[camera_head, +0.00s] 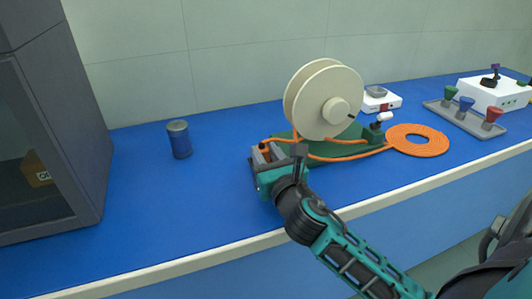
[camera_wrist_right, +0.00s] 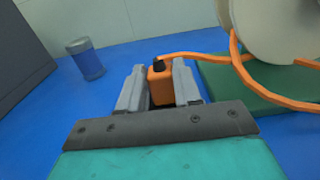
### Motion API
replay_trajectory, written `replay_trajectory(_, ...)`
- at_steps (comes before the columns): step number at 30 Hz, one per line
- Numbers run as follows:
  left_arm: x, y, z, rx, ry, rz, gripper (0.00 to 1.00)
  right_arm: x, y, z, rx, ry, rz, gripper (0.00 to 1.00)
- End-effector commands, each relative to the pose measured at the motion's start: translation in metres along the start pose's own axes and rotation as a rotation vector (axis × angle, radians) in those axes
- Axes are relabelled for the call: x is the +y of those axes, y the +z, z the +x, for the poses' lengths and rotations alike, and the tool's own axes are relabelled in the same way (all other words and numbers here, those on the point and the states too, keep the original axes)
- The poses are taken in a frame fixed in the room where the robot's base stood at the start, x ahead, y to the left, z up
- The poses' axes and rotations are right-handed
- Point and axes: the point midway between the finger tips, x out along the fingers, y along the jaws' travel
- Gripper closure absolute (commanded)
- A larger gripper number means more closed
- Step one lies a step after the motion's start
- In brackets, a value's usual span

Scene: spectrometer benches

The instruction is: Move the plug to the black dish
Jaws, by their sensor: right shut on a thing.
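The plug (camera_wrist_right: 161,88) is a small orange block with a black top, joined to an orange cable. My right gripper (camera_head: 264,154) is shut on the plug, which sits between its two grey fingers in the right wrist view. In the head view the gripper is over the blue bench, just left of the green reel base, and mostly hides the plug. I cannot make out a black dish in either view. My left gripper is not in view.
A cream reel (camera_head: 325,100) stands on a green base (camera_head: 345,147). The orange cable (camera_head: 418,141) lies coiled to its right. A blue jar (camera_head: 179,140) stands left. A dark cabinet (camera_head: 85,130) borders the left. A white scale (camera_head: 382,103) and grey tray (camera_head: 468,118) lie right.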

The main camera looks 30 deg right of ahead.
Motion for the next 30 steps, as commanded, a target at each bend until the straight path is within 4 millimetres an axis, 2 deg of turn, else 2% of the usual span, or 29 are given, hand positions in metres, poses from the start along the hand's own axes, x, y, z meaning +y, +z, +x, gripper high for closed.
replay_trajectory(23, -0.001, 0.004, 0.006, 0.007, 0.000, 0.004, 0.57, 0.000, -0.013, 0.000, 0.001, 0.000, 0.000, 0.97)
replay_trajectory(24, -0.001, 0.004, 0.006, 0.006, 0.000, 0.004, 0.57, 0.000, -0.012, 0.000, 0.001, 0.000, 0.000, 0.63)
replay_trajectory(26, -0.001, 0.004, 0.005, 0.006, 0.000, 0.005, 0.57, 0.000, -0.011, 0.000, 0.001, 0.000, 0.000, 0.57)
replay_trajectory(30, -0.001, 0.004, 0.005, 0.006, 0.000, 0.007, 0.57, 0.000, -0.011, 0.000, 0.001, 0.000, 0.000, 0.56)
